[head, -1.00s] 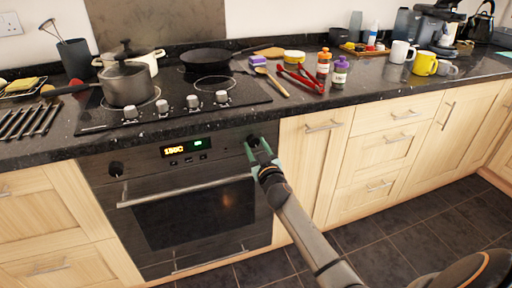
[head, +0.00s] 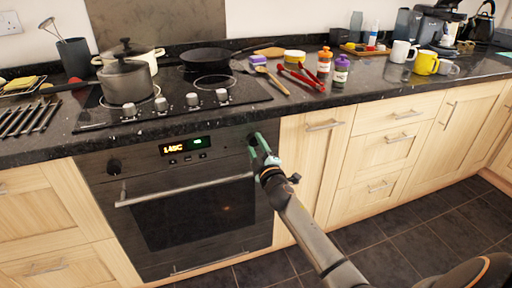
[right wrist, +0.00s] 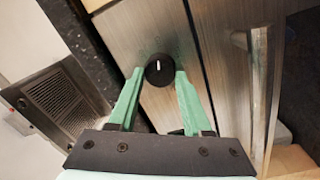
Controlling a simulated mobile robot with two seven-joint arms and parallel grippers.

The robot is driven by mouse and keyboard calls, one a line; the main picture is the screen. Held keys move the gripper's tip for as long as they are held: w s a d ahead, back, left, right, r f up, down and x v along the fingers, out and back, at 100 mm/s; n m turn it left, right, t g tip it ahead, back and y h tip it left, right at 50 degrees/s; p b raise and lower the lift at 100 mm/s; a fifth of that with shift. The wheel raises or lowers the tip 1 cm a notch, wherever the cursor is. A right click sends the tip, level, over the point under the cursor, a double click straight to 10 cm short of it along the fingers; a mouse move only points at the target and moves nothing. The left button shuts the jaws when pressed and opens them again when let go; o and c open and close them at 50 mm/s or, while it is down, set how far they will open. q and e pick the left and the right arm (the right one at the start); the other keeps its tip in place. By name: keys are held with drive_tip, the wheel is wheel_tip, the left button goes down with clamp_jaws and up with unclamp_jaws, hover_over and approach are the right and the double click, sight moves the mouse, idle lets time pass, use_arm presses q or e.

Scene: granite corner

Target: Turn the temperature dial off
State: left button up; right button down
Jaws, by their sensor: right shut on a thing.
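The oven's black right-hand dial (head: 253,139) is on the front panel, at the right end. My right gripper (head: 259,146) reaches it from the front. In the right wrist view the dial (right wrist: 159,71) is round and black with a short white mark, and the green fingertips of my right gripper (right wrist: 160,74) are on either side of it, closed on it. The oven display (head: 185,147) is lit and seems to read about 140 °C in yellow, with green digits beside it. A second black dial (head: 114,166) is at the panel's left end. My left gripper is not in view.
The oven door handle (head: 185,190) runs below the panel. The black granite counter (head: 400,90) overhangs above, with a hob, a pot (head: 127,82) and mugs on it. Cabinet doors (head: 300,180) stand right of the oven. The tiled floor in front is clear.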

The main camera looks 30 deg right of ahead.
drive_tip(key=n, duration=0.6)
drive_tip(key=shift+y, duration=0.3)
drive_tip(key=n, duration=0.4)
drive_tip(key=shift+d+n+t, duration=0.1)
drive_tip(key=shift+n+t, duration=0.2)
drive_tip(key=shift+n, duration=0.1)
drive_tip(key=n+p, duration=0.1)
drive_tip(key=n, duration=0.2)
drive_tip(key=shift+n+y, duration=0.4)
drive_tip(key=n+p, duration=0.1)
drive_tip(key=n, duration=0.2)
drive_tip(key=shift+d+n, duration=0.1)
drive_tip(key=shift+n, duration=0.3)
drive_tip(key=shift+s+n+y+p, duration=0.1)
drive_tip(key=shift+n+y+p, duration=0.2)
drive_tip(key=shift+n+p, duration=1.05)
drive_tip(key=shift+f+n+b, duration=0.1)
drive_tip(key=shift+n+b, duration=0.4)
drive_tip(key=shift+n, duration=0.25)
drive_tip(key=shift+c, duration=1.7)
unclamp_jaws()
drive_tip(key=shift+s, duration=0.1)
